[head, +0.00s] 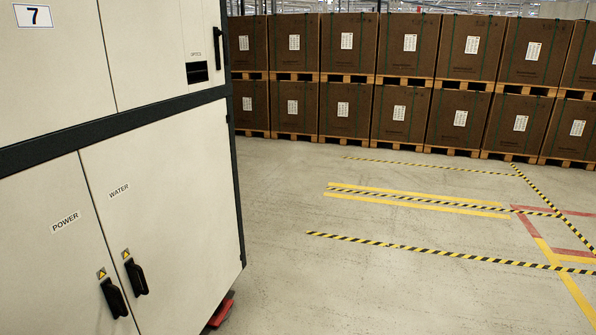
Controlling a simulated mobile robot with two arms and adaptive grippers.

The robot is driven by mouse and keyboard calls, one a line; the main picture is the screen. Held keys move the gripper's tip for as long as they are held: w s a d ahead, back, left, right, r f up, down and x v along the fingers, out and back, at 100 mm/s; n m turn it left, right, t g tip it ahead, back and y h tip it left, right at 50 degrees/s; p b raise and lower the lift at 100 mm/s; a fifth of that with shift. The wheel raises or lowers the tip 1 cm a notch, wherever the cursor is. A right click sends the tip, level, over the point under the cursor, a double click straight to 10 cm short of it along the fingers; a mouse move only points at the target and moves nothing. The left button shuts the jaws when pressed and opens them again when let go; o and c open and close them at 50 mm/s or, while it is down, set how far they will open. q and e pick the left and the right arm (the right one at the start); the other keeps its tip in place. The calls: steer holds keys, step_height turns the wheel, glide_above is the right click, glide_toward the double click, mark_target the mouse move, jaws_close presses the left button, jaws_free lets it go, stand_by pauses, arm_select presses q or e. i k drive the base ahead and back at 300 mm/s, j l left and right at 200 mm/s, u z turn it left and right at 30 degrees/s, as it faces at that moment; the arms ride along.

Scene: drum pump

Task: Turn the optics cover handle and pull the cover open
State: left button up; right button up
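A large off-white cabinet fills the left of the head view. Its upper right panel, the optics cover (160,50), carries a small label that seems to read OPTICS. A black upright handle (218,48) sits at the right edge of that panel. The cover looks closed, flush with the cabinet face. A dark recessed slot (197,72) lies just left of and below the handle. Neither of my grippers shows in this view.
Lower doors marked POWER (65,222) and WATER (119,191) have black handles. Brown boxes (405,112) on wooden pallets stand stacked along the back. Yellow-black tape (430,250) marks the floor. The grey floor right of the cabinet is clear.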

mark_target(156, 51)
steer(key=i+z, duration=0.1)
steer(key=i, duration=0.65)
steer(key=i+j+z, duration=0.1)
steer(key=i, duration=0.65)
steer(key=i+j, duration=0.25)
steer(key=i, duration=0.5)
steer(key=l+z, duration=0.05)
